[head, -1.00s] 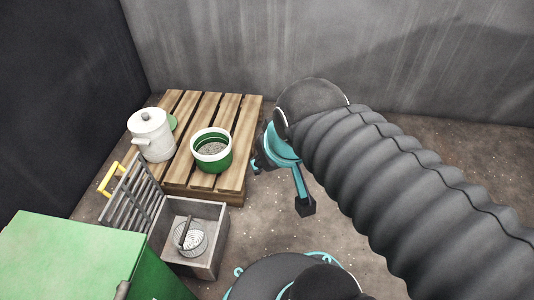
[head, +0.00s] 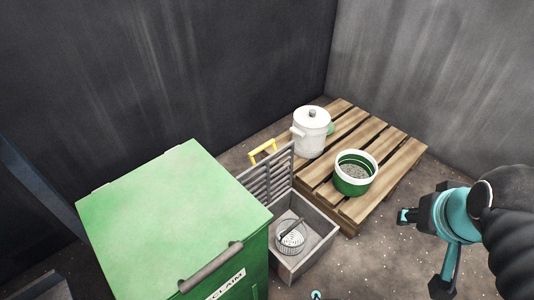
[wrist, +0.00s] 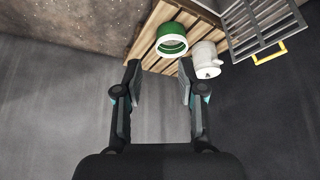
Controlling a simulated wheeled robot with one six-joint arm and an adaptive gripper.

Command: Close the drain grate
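The drain grate (head: 266,172) is a grey barred panel with a yellow handle (head: 262,151). It stands raised, tilted up at the back left edge of the grey drain box (head: 312,246), whose top is open. Inside the box sits a round strainer basket (head: 290,238) with a dark handle. The grate also shows at the top right of the wrist view (wrist: 262,28). My gripper (wrist: 158,78) is open and empty, its two fingers spread apart.
A wooden pallet (head: 392,160) behind the box bears a white lidded pot (head: 311,134) and a green-and-white tub (head: 352,186) of grey grains. A large green bin (head: 172,212) stands close to the left of the box. Dark walls close off the back.

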